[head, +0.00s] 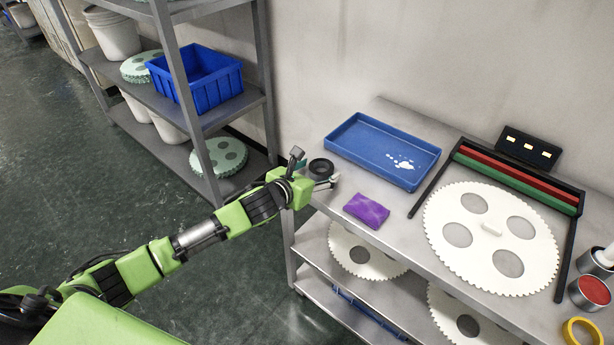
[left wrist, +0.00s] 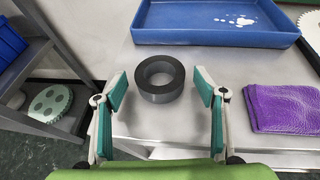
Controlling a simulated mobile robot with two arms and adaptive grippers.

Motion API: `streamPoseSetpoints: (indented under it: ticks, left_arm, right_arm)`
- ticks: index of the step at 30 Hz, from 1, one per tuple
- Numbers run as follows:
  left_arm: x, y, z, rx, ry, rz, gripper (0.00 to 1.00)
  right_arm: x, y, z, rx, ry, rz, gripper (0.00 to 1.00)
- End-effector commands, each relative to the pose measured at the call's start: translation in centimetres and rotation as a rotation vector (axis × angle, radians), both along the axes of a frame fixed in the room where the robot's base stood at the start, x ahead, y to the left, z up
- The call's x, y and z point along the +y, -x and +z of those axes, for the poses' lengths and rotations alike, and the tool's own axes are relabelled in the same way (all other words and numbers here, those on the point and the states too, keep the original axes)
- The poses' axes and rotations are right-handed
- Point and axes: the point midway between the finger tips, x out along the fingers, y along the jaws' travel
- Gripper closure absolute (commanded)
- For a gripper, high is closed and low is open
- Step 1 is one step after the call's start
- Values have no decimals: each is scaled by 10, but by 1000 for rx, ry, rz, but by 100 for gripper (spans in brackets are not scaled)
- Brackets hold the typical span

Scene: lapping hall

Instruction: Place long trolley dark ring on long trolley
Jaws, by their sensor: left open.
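The dark ring (head: 321,168) lies flat on the top of the long trolley (head: 330,199), near its left end. In the left wrist view the ring (left wrist: 160,79) sits between and just beyond the fingertips of my left gripper (left wrist: 159,90), with bare metal trolley top (left wrist: 200,60) around it. My left gripper also shows in the head view (head: 318,183), at the trolley's left edge, open and empty. The fingers are apart from the ring on both sides. My right gripper is not in view.
A blue tray (head: 384,150) with white spots lies behind the ring, and a purple cloth (head: 366,210) lies to its right. A large white toothed disc (head: 490,240) lies farther right. A shelf rack (head: 190,100) with a blue bin (head: 200,76) stands at left.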

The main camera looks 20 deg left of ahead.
Motion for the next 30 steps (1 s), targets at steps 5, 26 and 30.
streamPoseSetpoints:
  ticks: [5,26,30]
  left_arm:
    - [7,28,11,1,-4,-2,36]
    - [23,103,43,1,-1,2,36]
    - [23,103,43,1,-1,1,36]
  right_arm:
    - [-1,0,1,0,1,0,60]
    - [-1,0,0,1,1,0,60]
    - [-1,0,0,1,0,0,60]
